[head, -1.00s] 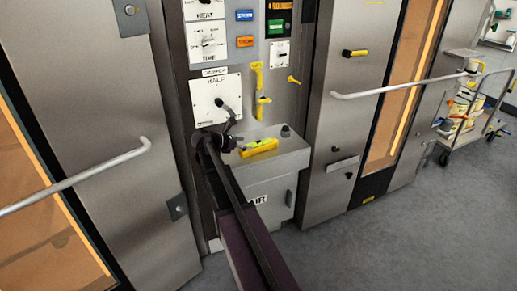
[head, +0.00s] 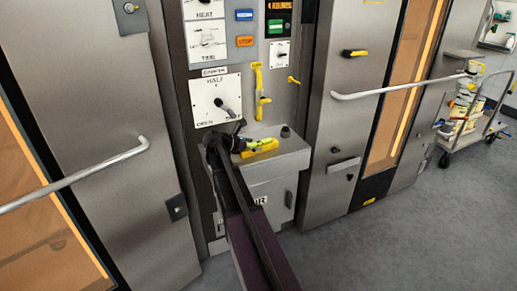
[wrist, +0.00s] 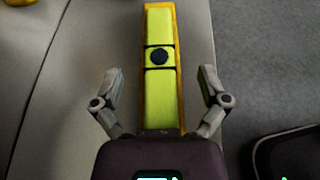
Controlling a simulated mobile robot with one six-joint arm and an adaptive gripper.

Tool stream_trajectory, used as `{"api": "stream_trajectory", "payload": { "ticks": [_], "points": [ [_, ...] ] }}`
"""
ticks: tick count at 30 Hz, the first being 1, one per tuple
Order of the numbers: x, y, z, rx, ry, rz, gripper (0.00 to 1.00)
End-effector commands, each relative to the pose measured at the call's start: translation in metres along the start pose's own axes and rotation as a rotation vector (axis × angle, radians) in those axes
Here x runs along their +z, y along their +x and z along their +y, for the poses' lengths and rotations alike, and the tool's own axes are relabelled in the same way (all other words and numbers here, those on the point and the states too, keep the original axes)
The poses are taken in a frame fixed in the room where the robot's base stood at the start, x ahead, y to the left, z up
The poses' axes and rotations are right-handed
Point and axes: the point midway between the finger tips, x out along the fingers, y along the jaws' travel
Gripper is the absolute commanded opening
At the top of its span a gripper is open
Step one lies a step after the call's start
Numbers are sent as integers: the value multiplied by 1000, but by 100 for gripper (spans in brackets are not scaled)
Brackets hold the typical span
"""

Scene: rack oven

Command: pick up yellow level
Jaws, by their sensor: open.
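The yellow level (head: 262,147) lies flat on top of the grey metal box below the control panel. In the wrist view the level (wrist: 159,90) runs lengthwise up the picture, with a dark round vial in its upper part. My gripper (wrist: 160,82) is open, with one finger on each side of the level's near part. Neither finger appears to touch it. In the head view my gripper (head: 240,140) is at the left end of the level and partly hides it.
The grey box (head: 285,160) has a dark knob (head: 285,131) at its back. The control panel (head: 214,103) with a lever stands behind. Oven door handles (head: 95,178) and (head: 400,90) jut out on both sides. A cart (head: 470,120) stands far right. The floor is clear.

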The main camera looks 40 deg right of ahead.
Motion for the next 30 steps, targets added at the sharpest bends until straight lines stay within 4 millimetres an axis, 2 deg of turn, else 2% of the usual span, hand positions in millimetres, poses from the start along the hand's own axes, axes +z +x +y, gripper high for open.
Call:
{"api": "stream_trajectory", "payload": {
  "ticks": [1,2,10,23,30],
  "points": [
    [0,0,0,0,0,0,91],
    [0,0,0,0,0,0,82],
    [0,0,0,0,0,0,2],
    [2,-1,0,0,0,0,0],
    [12,-5,0,0,0,0,0]
  ]
}}
